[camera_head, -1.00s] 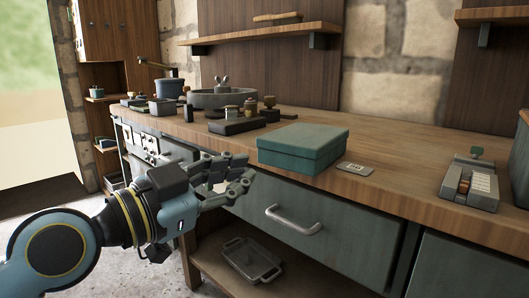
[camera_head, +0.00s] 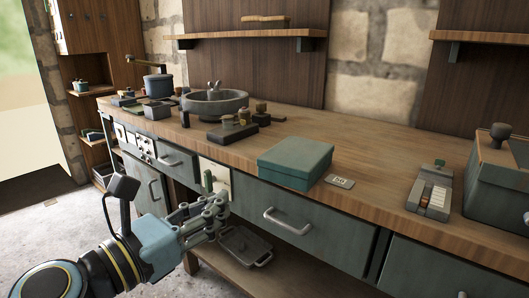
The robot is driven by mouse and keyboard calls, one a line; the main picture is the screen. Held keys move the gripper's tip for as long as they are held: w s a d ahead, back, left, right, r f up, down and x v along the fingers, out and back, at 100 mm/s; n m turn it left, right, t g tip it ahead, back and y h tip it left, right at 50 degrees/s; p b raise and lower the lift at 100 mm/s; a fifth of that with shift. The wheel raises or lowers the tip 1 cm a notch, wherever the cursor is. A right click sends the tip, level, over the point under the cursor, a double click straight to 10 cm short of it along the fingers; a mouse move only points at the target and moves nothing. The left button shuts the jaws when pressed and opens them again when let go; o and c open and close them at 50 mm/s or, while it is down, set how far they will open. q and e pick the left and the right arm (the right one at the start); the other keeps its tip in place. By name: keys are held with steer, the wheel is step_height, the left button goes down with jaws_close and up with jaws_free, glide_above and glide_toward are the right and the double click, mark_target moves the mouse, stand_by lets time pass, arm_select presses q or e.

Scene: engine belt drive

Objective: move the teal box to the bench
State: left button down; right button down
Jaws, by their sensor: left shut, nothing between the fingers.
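The teal box (camera_head: 296,160) sits closed on the wooden bench top (camera_head: 365,180), near its front edge. My left gripper (camera_head: 222,207) is in front of the bench, to the left of and lower than the box, apart from it. Its fingers are shut with nothing between them. My right gripper is not in view.
A small label card (camera_head: 340,181) lies just right of the box. Farther right are a small device (camera_head: 431,194) and a large grey-green case (camera_head: 500,180). A round basin (camera_head: 215,102) and small jars (camera_head: 243,117) stand to the left. A drawer handle (camera_head: 287,222) sticks out below the box.

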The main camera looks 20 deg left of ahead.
mark_target(279, 167)
arm_select(q)
steer(key=x, duration=1.3)
steer(key=shift+w+f, duration=0.1)
steer(key=shift+w, duration=0.1)
steer(key=shift+w+d, duration=0.2)
steer(key=shift+w, duration=0.2)
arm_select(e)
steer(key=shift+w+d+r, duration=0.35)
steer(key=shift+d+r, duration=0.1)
